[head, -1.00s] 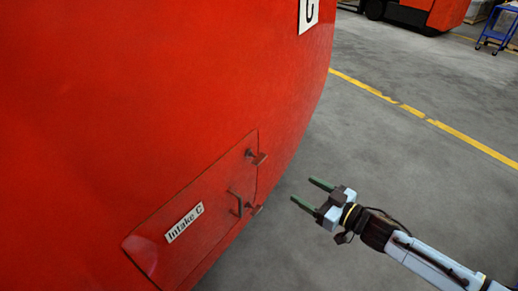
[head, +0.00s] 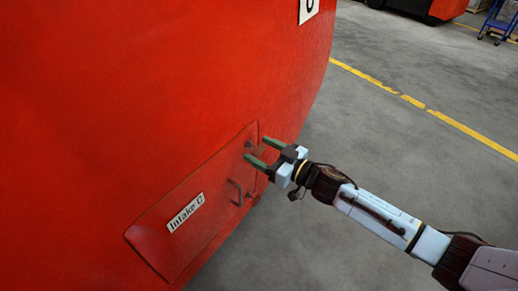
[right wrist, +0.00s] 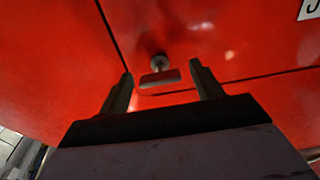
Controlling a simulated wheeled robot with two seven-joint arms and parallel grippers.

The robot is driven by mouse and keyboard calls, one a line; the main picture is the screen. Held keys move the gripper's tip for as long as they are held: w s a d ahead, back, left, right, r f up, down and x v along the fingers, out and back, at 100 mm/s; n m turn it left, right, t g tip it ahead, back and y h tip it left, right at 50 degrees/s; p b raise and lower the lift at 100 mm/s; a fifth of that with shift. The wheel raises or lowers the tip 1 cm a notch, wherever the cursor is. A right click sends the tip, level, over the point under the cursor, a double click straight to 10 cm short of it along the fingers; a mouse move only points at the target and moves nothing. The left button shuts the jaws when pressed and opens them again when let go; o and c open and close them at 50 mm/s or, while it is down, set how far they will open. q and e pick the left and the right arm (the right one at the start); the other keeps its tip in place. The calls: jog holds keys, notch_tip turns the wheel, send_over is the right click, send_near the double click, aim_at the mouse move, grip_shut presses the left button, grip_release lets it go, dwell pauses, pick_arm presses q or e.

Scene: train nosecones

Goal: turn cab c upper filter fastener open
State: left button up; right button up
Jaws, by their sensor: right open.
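The red cab (head: 200,70) has a hatch panel (head: 160,243) labelled "Intake C" (head: 185,212). The upper fastener, a small T-shaped turn handle on a short stem, sits near the panel's upper right corner and shows clearly in the right wrist view (right wrist: 160,77). My right gripper (head: 256,149) is open, its two green fingers on either side of this fastener. In the right wrist view the fastener's bar lies roughly crosswise between the fingertips, with a gap on both sides. In the head view the fingers partly hide it. My left gripper is out of view.
A white letter plate (head: 308,10) is higher on the cab. Grey floor (head: 400,150) with a yellow line (head: 463,129) lies open to the right; a blue cart (head: 497,22) stands far back.

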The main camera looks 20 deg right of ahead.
jog(key=shift+w+a, duration=0.4)
jog(key=shift+w, duration=0.1)
jog(key=c, duration=1)
